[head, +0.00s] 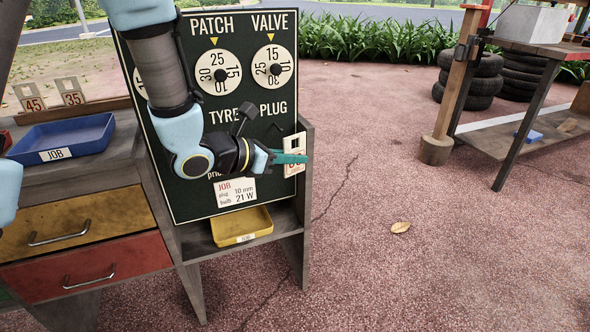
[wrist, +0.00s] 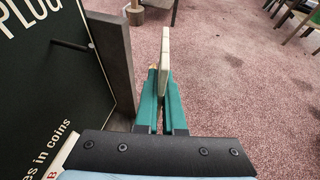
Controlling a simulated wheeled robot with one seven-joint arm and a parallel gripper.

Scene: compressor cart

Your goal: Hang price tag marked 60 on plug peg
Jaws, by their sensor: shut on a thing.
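My gripper (head: 290,157) is shut on a cream tag (head: 293,141), to the right of the board's PLUG label. The tag has a dark slot near its top, and the fingers cover most of its red number, so I cannot read it. In the wrist view the tag (wrist: 165,48) stands edge-on between the teal fingers (wrist: 161,98). The plug peg (wrist: 70,44) is a dark rod sticking out from the board below PLUG. The tag is apart from it, to its right.
The dark board (head: 190,200) has PATCH and VALVE dials. A grey side panel (wrist: 112,62) stands between the peg and the tag. A yellow tray (head: 242,226) sits below and a blue tray (head: 62,139) at left. Tags 45 (head: 29,98) and 35 (head: 70,92) stand behind it.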

